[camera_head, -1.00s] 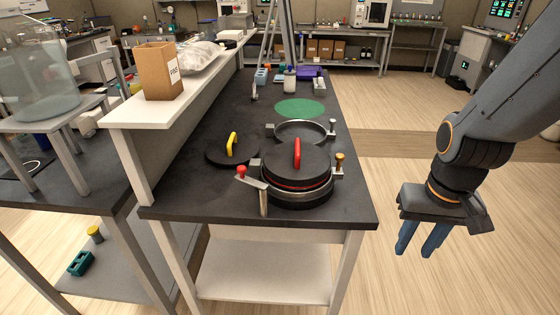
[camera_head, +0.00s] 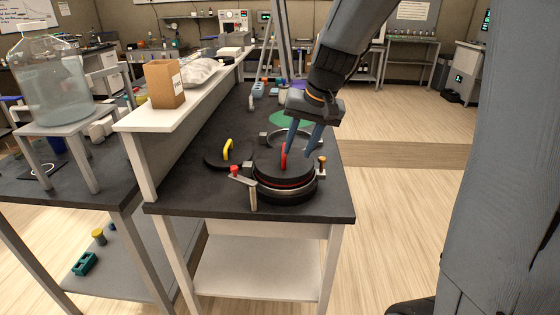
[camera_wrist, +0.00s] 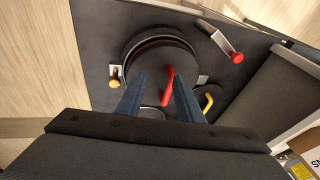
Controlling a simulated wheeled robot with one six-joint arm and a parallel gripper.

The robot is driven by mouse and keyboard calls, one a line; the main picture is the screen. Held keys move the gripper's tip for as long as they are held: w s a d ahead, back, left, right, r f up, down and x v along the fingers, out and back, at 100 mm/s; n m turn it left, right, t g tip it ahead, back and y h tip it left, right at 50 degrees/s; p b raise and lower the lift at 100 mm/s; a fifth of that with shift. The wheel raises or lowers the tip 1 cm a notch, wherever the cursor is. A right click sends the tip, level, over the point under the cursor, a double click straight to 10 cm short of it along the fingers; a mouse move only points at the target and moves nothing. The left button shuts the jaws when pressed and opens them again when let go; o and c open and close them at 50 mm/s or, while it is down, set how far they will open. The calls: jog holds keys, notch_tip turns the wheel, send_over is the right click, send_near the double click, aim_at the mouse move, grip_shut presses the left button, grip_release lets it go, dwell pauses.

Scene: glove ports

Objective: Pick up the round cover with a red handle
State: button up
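The round black cover (camera_head: 270,168) with an upright red handle (camera_head: 284,156) sits on a round metal port near the front of the dark bench. My gripper (camera_head: 304,140) is above the cover, fingers pointing down, just behind and right of the handle in the head view. In the wrist view the cover (camera_wrist: 150,52) and its red handle (camera_wrist: 167,84) show beyond the fingers. The fingers (camera_wrist: 158,92) are apart with nothing held between them. The handle appears between their tips there, but whether it is at their depth I cannot tell.
A black cover with a yellow handle (camera_head: 228,150) lies to the left. An open ring (camera_head: 268,137) and a green disc lie behind. A raised white shelf (camera_head: 160,118) runs along the left.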

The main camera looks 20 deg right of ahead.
aim_at(284, 157)
jog(key=w+r, duration=0.3)
jog(key=w, duration=0.1)
jog(key=shift+m+t, duration=0.3)
jog(key=p+x, duration=0.1)
jog(key=x, duration=0.2)
jog(key=p+x, duration=0.1)
jog(key=x, duration=0.2)
jog(key=shift+s+a, duration=0.1)
jog(key=shift+a, duration=0.15)
jog(key=shift+a+f+p, duration=0.1)
jog(key=shift+f+p, duration=0.2)
jog(key=shift+f, duration=0.15)
grip_shut()
dwell(0.4)
